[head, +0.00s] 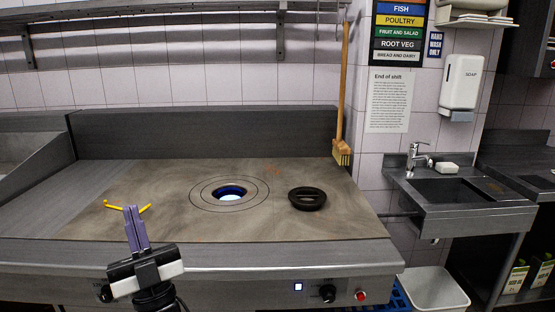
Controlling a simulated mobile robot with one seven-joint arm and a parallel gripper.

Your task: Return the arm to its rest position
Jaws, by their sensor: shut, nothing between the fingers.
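My gripper (132,210) is in the lower left of the head view, with its purple fingers pointing up and held together, nothing between them. It stands in front of the left part of the plating surface (110,175). A yellow tool (115,205) lies on the surface behind the fingertips, and the fingers hide its middle. I cannot tell whether the fingers touch it.
A wooden-handled brush (342,110) leans upright at the surface's back right corner. A sink (450,188) with a tap is on the right. A white bin (435,289) stands below it. The front middle of the surface is clear.

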